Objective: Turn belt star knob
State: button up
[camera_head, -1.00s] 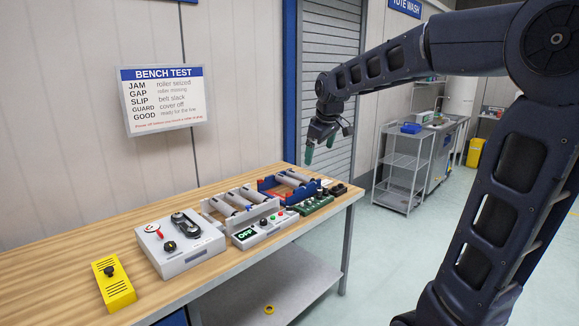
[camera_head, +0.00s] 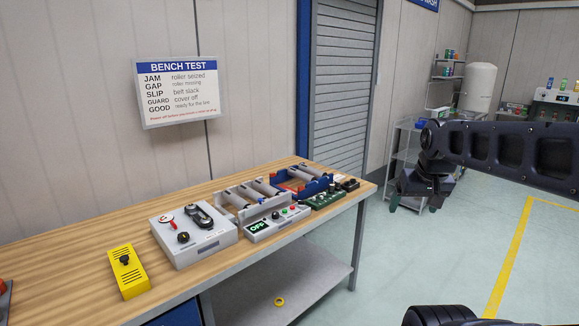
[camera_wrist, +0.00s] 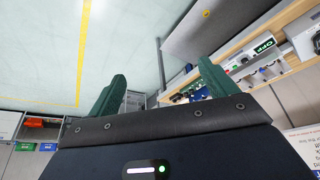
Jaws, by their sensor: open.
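A light grey box (camera_head: 192,246) on the bench carries a black belt loop (camera_head: 202,215), a black knob (camera_head: 183,237) and a red-marked gauge at its back left. A yellow slotted cover (camera_head: 129,275) stands left of it with another dark knob (camera_head: 124,259) on top. I cannot tell which knob is the belt star knob. My gripper (camera_head: 415,203) is open, off the bench's right end and well apart from both knobs. In the wrist view its green fingers (camera_wrist: 163,84) are spread, with nothing between them.
A roller frame (camera_head: 253,196), a control box reading OFF (camera_head: 277,225), a blue-and-red frame (camera_head: 318,186) and a green circuit board (camera_head: 325,199) crowd the bench's right half. Bare wood lies left and behind. A grey shelf cart (camera_head: 398,160) stands behind my arm.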

jog(key=c, duration=0.4)
jog(key=w+a+r+n+g+y, duration=0.15)
jog(key=w+a+r+n, duration=0.35)
jog(key=w+a, duration=0.85)
jog(key=w+a+f+n+g, duration=0.1)
jog(key=w+a+n, duration=0.1)
jog(key=w+a, duration=0.55)
jog(key=w+a+n+g, duration=0.1)
jog(key=w+a, duration=0.3)
jog(key=a, duration=0.7)
jog(key=n+g+h, duration=0.1)
jog(key=n+h, duration=0.1)
jog(key=n, duration=0.4)
send_over(183, 234)
notch_tip(183, 234, down, 18)
jog(key=shift+y, duration=0.25)
notch_tip(183, 234, down, 11)
jog(key=shift+s+r, duration=0.1)
jog(key=shift+r, duration=0.1)
